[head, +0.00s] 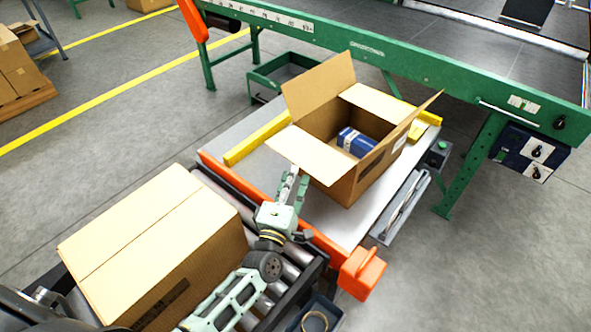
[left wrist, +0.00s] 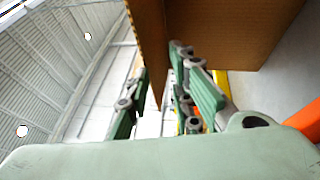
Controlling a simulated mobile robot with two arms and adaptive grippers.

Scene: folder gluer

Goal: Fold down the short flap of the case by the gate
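The open cardboard case (head: 372,176) stands upright on the pale table, with a blue box (head: 356,142) inside. Its near-left flap (head: 308,157) leans outward over the orange bar side. Another flap (head: 318,86) stands up at the back left, and one leans outward at the right (head: 415,120). My left gripper (head: 297,177) is just below and in front of the near-left flap, fingers apart. In the left wrist view, the fingers (left wrist: 160,82) are spread beside brown cardboard (left wrist: 225,35). I cannot tell whether they touch it. My right gripper is not in view.
An orange bar (head: 218,171) with an orange block (head: 362,273) edges the table. A closed carton (head: 155,240) sits on rollers at the left. Yellow rails (head: 256,138) lie beside the case. A green conveyor frame (head: 400,60) runs behind.

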